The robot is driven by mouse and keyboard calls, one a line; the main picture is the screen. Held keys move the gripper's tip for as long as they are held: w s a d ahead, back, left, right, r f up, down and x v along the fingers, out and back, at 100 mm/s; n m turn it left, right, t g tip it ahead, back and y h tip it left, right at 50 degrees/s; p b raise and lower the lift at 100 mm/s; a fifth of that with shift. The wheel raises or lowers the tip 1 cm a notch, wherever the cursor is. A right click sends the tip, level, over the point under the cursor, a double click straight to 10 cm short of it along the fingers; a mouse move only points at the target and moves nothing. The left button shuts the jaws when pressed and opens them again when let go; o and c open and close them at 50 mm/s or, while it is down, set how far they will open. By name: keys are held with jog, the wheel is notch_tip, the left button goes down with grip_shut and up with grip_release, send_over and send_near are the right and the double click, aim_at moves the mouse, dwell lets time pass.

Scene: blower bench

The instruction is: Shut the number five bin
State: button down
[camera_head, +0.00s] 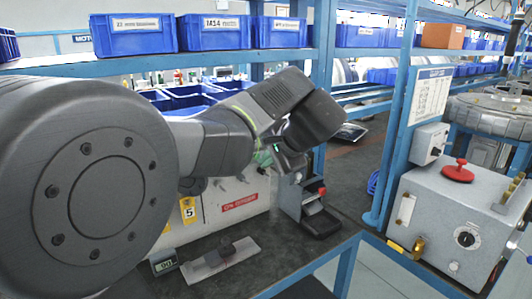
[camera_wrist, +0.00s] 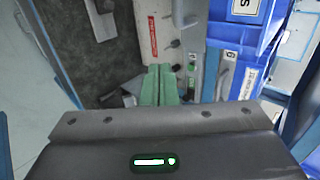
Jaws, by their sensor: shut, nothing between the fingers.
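A yellow tag marked 5 (camera_head: 188,210) is on the front of a pale cabinet (camera_head: 268,190) in the head view, below my arm. I cannot make out which bin it belongs to, nor whether that bin is open, as my arm hides much of that area. My gripper (camera_head: 264,158) is in front of the cabinet's upper part, partly hidden by my wrist. In the wrist view, its green fingers (camera_wrist: 159,72) are together and empty. They lie beside the red label strip (camera_wrist: 152,37), close to blue bins (camera_wrist: 225,90) with white labels; I cannot tell if they touch anything.
A black holder with a red part (camera_head: 318,212) stands on the dark bench right of the cabinet. A flat metal plate (camera_head: 222,260) and a small display (camera_head: 163,262) lie in front. Blue bins (camera_head: 213,33) line the shelf above. A grey machine (camera_head: 450,225) stands right.

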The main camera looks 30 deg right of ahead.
jog(key=w+f, duration=0.2)
jog(key=w, duration=0.4)
jog(key=shift+w+a+p, duration=0.15)
jog(key=shift+a+p, duration=0.1)
jog(key=shift+p, duration=0.05)
jog(key=shift+w, duration=0.1)
jog(key=w+a+p, duration=0.1)
jog(key=w+p, duration=0.4)
jog(key=w, duration=0.8)
jog(key=shift+w, duration=0.25)
jog(key=shift+s+f, duration=0.1)
